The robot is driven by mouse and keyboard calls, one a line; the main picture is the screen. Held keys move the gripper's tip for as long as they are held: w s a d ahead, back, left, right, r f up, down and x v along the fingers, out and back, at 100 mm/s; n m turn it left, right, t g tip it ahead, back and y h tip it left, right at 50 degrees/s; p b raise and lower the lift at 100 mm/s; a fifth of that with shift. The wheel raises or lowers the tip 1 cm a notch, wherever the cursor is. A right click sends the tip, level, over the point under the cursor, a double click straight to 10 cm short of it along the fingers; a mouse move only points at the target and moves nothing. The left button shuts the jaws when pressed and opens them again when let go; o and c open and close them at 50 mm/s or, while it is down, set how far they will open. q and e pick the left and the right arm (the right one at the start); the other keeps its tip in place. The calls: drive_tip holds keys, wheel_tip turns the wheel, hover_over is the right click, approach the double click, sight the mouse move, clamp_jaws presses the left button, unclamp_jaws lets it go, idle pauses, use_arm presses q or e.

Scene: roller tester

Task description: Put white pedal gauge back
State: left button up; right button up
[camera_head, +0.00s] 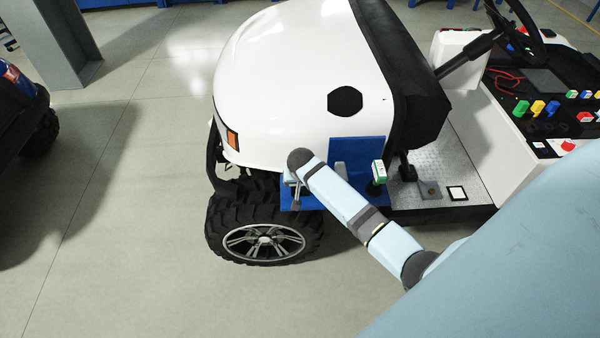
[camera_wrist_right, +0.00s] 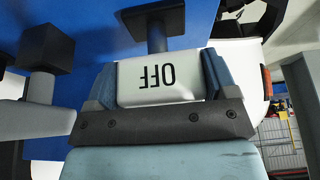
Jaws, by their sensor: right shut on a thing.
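The white pedal gauge (camera_wrist_right: 138,92), marked OFF and seen upside down, sits between the blue fingers of my right gripper (camera_wrist_right: 160,77) in the right wrist view. The gripper is shut on it. My left gripper is not in view.
A green and white block (camera_head: 379,171) stands on the panel's right. A grey piece with a black block (camera_wrist_right: 48,48) is close left of the gripper. The white cart body (camera_head: 290,75) and front wheel (camera_head: 265,241) are beside the arm.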

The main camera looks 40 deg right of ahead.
drive_tip(key=shift+f, duration=0.1)
drive_tip(key=o, duration=1)
drive_tip(key=v, duration=1.2)
drive_tip(key=s+a+f+n+t+y, duration=0.2)
drive_tip(key=s+a+f+n+t, duration=0.25)
drive_tip(key=s+a+f, duration=0.5)
drive_tip(key=s+a+n+t+y, duration=0.1)
drive_tip(key=s, duration=0.3)
drive_tip(key=s+a+r+n+y, duration=0.1)
drive_tip(key=s+a+n, duration=0.1)
drive_tip(key=s, duration=0.3)
drive_tip(key=s+a+n+t+y, duration=0.1)
drive_tip(key=s+a, duration=0.1)
drive_tip(key=s, duration=0.2)
drive_tip(key=shift+s+r+n+t, duration=0.35)
drive_tip(key=shift+s, duration=0.05)
